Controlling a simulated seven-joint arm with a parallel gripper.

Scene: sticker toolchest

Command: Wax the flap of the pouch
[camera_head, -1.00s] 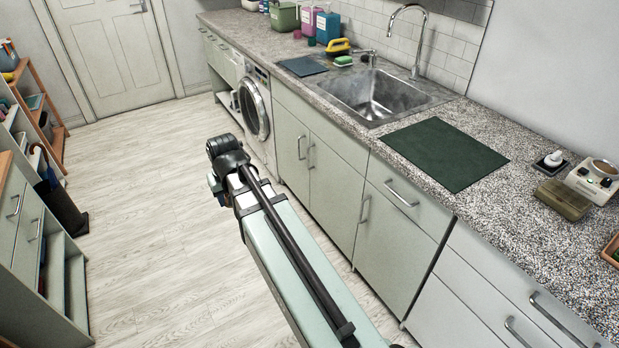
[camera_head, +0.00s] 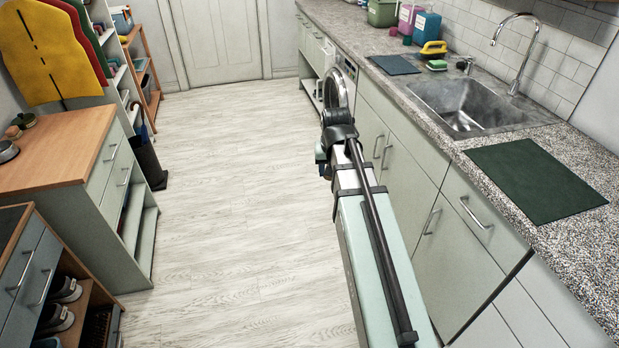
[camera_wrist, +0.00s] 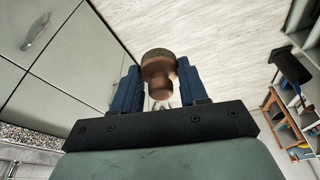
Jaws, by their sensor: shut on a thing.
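My gripper (camera_wrist: 160,84) is shut on a brown, round-headed knob-like object (camera_wrist: 158,66) with a narrower rounded end, held between its two blue fingers. I cannot tell for sure what this object is; it may be a wax applicator. In the head view my arm reaches forward over the floor, and the held object is hidden behind my wrist. I cannot make out the pouch or its flap in either view.
At the right is a speckled counter (camera_head: 597,250) with a sink (camera_head: 468,100) and a dark green mat (camera_head: 535,180). The floor (camera_head: 220,220) between them is clear.

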